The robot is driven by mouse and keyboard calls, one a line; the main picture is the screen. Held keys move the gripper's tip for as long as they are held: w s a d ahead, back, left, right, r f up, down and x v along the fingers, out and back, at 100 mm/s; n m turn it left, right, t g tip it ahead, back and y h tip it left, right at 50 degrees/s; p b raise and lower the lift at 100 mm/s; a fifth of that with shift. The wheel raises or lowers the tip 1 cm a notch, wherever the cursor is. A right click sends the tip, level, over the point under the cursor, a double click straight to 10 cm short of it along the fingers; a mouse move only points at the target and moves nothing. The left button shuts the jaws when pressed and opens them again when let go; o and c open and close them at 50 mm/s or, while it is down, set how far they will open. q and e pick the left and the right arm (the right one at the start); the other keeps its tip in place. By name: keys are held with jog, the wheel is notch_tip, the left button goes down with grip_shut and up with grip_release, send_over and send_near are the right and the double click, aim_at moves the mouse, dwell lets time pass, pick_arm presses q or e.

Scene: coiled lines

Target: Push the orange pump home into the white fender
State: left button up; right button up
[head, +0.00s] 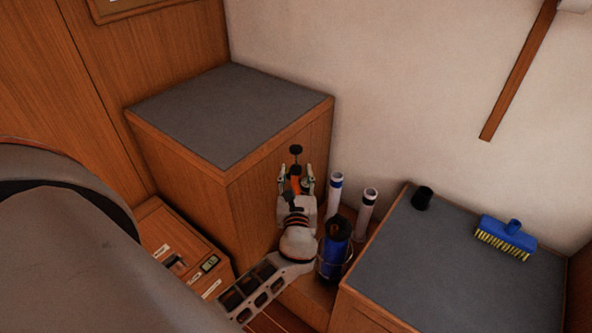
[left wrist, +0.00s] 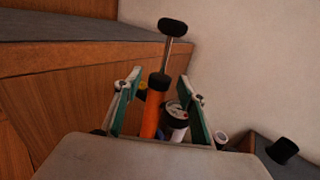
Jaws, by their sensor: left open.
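The orange pump (head: 295,186) has a metal rod and a black handle (head: 295,149); its orange barrel also shows in the left wrist view (left wrist: 153,112). My left gripper (head: 296,172) is open, with one finger on each side of the pump. In the left wrist view the handle rises above the fingertips, and the pump's lower end is hidden by my gripper. A white cylinder (left wrist: 177,122) with a dark top stands right beside the barrel there. In the head view, two white cylinders (head: 336,192) (head: 368,208) stand to the right; I cannot tell which is the white fender.
A grey-topped wooden box (head: 235,110) rises behind my gripper. A grey-topped counter (head: 450,270) at right holds a black cup-like object (head: 422,198) and a blue brush (head: 507,236). The wall is close behind.

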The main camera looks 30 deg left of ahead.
pick_arm(q)
jog(key=v, duration=1)
jog(key=shift+s, duration=0.25)
jog(key=shift+d, duration=0.15)
jog(key=s+d+f+n+g+h, duration=0.2)
jog(key=s+f+n+h, duration=0.1)
jog(key=f+n, duration=0.3)
jog(key=s+d+f+n+g+h, duration=0.1)
jog(key=s+d+f+n+h, duration=0.2)
jog(key=f, duration=0.6)
jog(key=s+d+f+n+h, duration=0.1)
jog(key=s+d+n+h, duration=0.1)
jog(key=n, duration=0.6)
jog(key=s+d+f+n+g+h, duration=0.1)
jog(key=s+d+f+n+h, duration=0.1)
jog(key=s+n, duration=0.4)
jog(key=d+n+h, duration=0.1)
jog(key=n+h, duration=0.1)
jog(key=shift+s+f+h, duration=0.3)
jog(key=shift+s+h, duration=0.1)
jog(key=shift+d, duration=0.15)
